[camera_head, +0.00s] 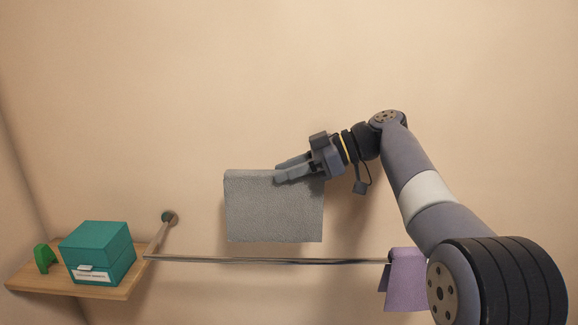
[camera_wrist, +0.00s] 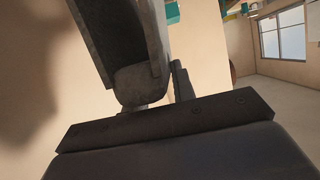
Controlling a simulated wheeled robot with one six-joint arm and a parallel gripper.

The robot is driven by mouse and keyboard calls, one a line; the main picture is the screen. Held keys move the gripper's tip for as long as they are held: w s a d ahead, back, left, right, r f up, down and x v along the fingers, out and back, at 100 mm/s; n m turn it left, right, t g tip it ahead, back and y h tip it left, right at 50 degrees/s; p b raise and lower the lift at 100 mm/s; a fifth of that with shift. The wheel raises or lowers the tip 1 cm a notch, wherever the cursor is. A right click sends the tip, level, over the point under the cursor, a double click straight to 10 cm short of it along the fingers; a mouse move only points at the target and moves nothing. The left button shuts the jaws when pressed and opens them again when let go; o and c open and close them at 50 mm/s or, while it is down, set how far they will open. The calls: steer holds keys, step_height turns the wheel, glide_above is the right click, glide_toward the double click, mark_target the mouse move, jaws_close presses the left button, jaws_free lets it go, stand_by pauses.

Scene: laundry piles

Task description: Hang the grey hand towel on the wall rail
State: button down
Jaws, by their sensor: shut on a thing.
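The grey hand towel (camera_head: 272,212) hangs folded from my gripper (camera_head: 279,174) in the head view. The gripper is shut on its top edge, toward the towel's right side. The towel's lower edge shows a little above the metal wall rail (camera_head: 260,260) in the picture, with a gap between them. I cannot tell how far the towel is from the wall. In the wrist view, dark gripper parts (camera_wrist: 140,85) fill the middle, and I cannot make out the towel clearly there.
A purple cloth (camera_head: 404,280) hangs at the rail's right end, partly behind my arm. A wooden shelf (camera_head: 120,291) at the left holds a teal box (camera_head: 97,250) and a small green object (camera_head: 44,258). The rail between bracket and purple cloth is bare.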

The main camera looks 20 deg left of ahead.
mark_target(288, 259)
steer(key=shift+s+d+f, duration=0.1)
steer(key=shift+s+d, duration=0.1)
steer(key=shift+s, duration=0.35)
steer(key=shift+s+d+f, duration=0.1)
steer(key=shift+s+d, duration=0.05)
steer(key=shift+s, duration=0.4)
steer(key=s+b, duration=0.1)
steer(key=s+d+b, duration=0.1)
steer(key=s+b, duration=0.1)
steer(key=f+b, duration=0.8)
steer(key=f, duration=0.1)
steer(key=f+b, duration=0.5)
steer(key=shift+s, duration=0.25)
steer(key=shift+r, duration=0.1)
steer(key=c, duration=1.1)
jaws_free()
steer(key=v, duration=1.1)
